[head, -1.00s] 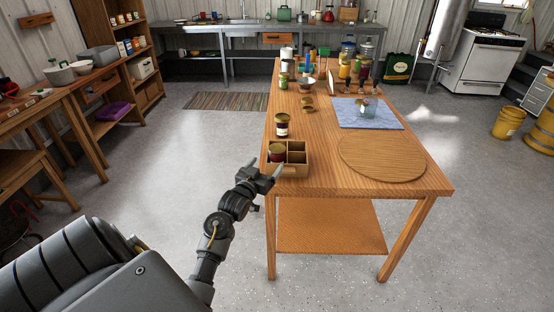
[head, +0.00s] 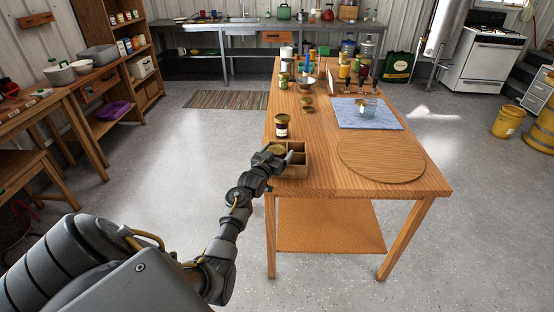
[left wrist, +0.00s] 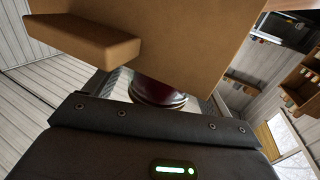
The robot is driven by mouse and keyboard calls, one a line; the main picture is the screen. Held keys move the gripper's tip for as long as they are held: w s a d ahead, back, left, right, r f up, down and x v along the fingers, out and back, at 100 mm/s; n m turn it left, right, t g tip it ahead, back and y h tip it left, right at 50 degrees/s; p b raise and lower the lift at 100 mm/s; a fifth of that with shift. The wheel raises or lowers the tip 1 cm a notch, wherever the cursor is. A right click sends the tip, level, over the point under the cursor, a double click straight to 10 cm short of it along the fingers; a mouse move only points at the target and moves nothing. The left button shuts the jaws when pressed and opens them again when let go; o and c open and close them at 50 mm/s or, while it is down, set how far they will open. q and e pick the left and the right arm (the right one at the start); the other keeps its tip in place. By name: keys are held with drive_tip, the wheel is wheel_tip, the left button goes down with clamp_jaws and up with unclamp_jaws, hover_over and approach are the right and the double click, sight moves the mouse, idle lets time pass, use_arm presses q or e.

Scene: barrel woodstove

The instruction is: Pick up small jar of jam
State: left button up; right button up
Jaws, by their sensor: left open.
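A small jar of dark red jam with a gold lid (head: 277,149) sits in the divided wooden box (head: 296,171) at the near left corner of the table. My left gripper (head: 279,156) is open at that jar, and its fingers and wrist hide most of it. In the left wrist view the dark red jar (left wrist: 158,94) shows between the two fingers, partly covered by a wooden surface in front. I cannot tell whether the fingers touch it. A second dark jar with a pale label (head: 282,127) stands upright behind the box. My right gripper is not in view.
A round wooden board (head: 382,158) lies right of the box, and a blue cloth (head: 352,117) with a glass jar lies behind it. Several jars and bowls crowd the table's far end.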

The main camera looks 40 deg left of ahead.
use_arm(q)
drive_tip(key=shift+c, duration=0.4)
drive_tip(key=c, duration=1.2)
drive_tip(key=shift+c, duration=0.3)
drive_tip(key=shift+r, duration=0.1)
